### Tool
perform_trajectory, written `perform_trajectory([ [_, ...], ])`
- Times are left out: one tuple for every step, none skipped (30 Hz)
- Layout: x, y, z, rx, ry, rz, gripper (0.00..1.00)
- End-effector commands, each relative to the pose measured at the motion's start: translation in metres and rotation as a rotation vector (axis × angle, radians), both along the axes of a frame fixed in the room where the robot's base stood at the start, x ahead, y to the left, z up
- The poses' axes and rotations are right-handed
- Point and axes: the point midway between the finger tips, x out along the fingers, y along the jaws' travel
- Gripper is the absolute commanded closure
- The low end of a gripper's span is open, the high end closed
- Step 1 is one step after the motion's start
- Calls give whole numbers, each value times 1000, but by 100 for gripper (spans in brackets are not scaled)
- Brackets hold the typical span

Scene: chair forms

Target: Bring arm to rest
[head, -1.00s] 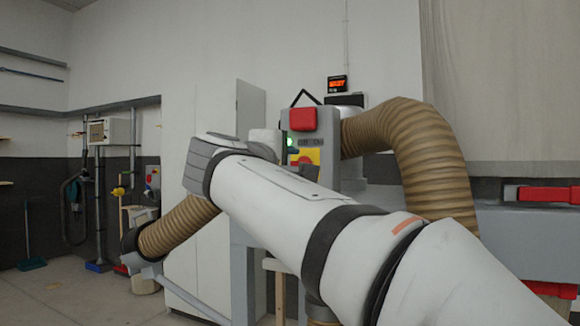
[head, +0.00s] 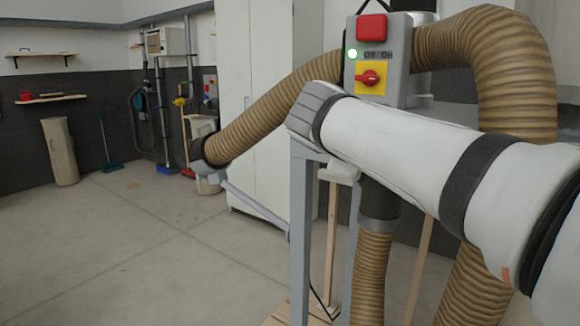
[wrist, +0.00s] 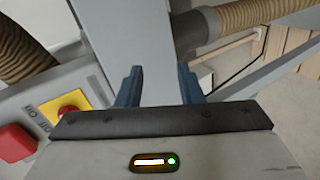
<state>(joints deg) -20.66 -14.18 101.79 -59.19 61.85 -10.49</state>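My gripper (wrist: 160,87) shows in the wrist view with its two dark blue fingers apart and nothing between them. Beyond the fingers are a grey metal frame and a ribbed hose. In the head view my white arm reaches in from the right edge toward the middle, in front of the machine. My gripper cannot be made out in the head view. The control box (head: 378,75) with a red button, a green light and a yellow switch plate stands just behind the arm. Its red button (wrist: 16,143) and yellow plate (wrist: 70,105) are at the left in the wrist view.
Brown ribbed hoses (head: 510,60) run around the machine, close to my arm. Grey frame legs (head: 301,240) stand below it. A white cabinet (head: 262,110) is behind. Open concrete floor (head: 130,250) lies to the left.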

Motion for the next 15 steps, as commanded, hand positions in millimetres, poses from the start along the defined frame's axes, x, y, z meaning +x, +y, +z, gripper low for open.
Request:
perform_trajectory([
  [-15,-13,-19,96,67,-38,66],
  [-24,-17,-37,159,105,-60,66],
  [-38,-21,-59,244,151,-94,66],
  [-49,-23,-76,309,183,-122,66],
  [-62,-25,-92,376,213,-154,66],
  [-78,-26,-112,463,250,-199,66],
  [-91,-26,-126,528,275,-237,66],
  [-104,-25,-138,592,297,-274,66],
  [-120,-23,-154,674,320,-323,66],
  [-131,-21,-164,730,337,-361,66],
  [-142,-19,-173,783,348,-397,66],
  [-154,-15,-184,845,362,-441,66],
  [-163,-13,-190,887,371,-472,66],
  [-170,-10,-196,925,377,-500,66],
  [-178,-8,-202,966,382,-531,66],
])
